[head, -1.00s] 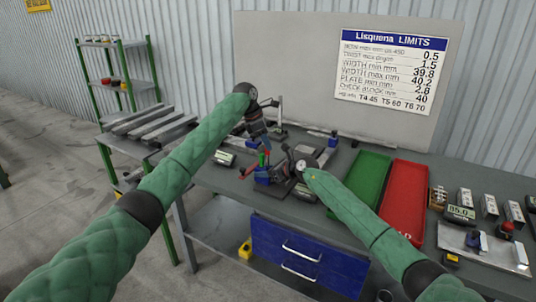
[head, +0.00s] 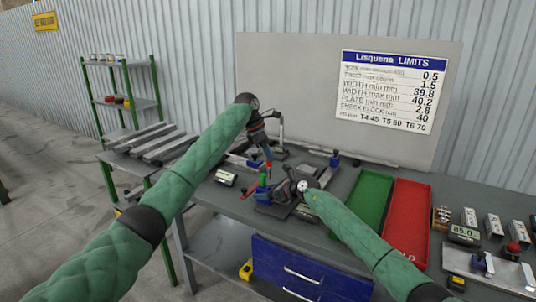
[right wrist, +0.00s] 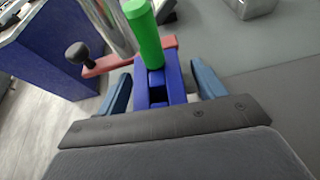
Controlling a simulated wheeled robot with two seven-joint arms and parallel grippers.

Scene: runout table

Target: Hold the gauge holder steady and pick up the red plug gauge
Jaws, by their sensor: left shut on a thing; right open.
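The gauge holder is a small blue block (right wrist: 157,88), also seen in the head view (head: 262,190). A green plug gauge (right wrist: 143,32) stands upright in it, and an opening in front of the green gauge looks empty. My right gripper (right wrist: 162,90) is open, with one blue finger on each side of the holder; contact cannot be told. My left gripper (head: 267,158) is shut on the red plug gauge (head: 268,165), which shows as a small red piece below its fingertips, above and slightly right of the holder in the head view. Its lower end is hard to make out.
A pinkish-red bar with a black ball knob (right wrist: 78,53) lies just beyond the holder. A green tray (head: 368,200) and a red tray (head: 405,220) are to the right. A stand (head: 281,135) is behind.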

